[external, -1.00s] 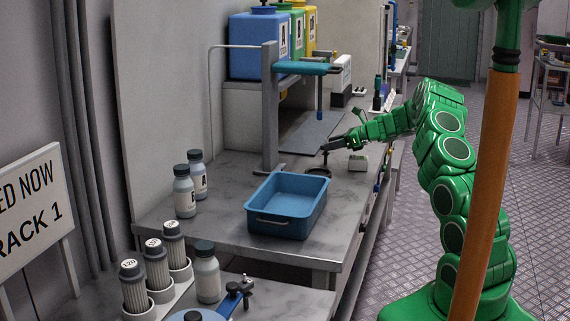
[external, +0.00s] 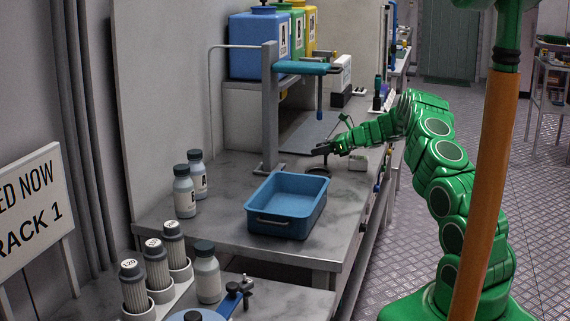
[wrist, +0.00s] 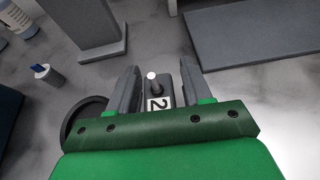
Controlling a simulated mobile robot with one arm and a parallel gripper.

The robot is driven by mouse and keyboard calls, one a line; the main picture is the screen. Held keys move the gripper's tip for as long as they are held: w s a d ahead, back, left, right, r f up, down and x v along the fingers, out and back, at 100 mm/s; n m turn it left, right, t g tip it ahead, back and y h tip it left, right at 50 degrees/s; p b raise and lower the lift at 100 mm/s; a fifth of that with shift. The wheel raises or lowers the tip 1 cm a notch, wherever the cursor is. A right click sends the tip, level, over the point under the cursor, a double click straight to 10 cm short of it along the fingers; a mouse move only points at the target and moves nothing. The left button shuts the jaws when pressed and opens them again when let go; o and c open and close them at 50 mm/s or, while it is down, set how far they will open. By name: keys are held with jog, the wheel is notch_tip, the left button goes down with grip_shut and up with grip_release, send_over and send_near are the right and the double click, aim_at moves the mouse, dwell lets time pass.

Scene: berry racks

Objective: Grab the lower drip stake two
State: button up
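In the wrist view, a dark grey piece with a white "2" label (wrist: 159,104) and a pale round-headed pin (wrist: 152,80) sits between my fingers; it looks like drip stake two. My gripper (wrist: 160,74) has one grey finger on each side of it, with narrow gaps apparent, so the fingers look open. In the external view my gripper (external: 322,150) is low over the grey bench, right of the grey post's foot. The stake is too small or hidden to make out there.
A blue tray (external: 287,228) stands on the bench in front of my gripper. The grey post (external: 270,110) carries a teal arm (external: 300,67). A dark round rim (wrist: 72,122) lies close by my left finger.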

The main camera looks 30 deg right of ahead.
aim_at(322, 144)
jog(key=c, duration=0.8)
jog(key=shift+r, duration=0.1)
jog(key=shift+r, duration=0.3)
notch_tip(322, 144, up, 2)
jog(key=shift+r, duration=0.1)
jog(key=shift+s+a+r, duration=0.35)
jog(key=shift+s+r, duration=1.3)
jog(key=shift+s, duration=0.65)
jog(key=shift+s+a+r, duration=0.35)
jog(key=shift+s+r, duration=1.35)
jog(key=shift+s, duration=0.65)
jog(key=shift+s+a+r, duration=0.35)
jog(key=shift+s+r, duration=1.3)
jog(key=shift+s, duration=0.65)
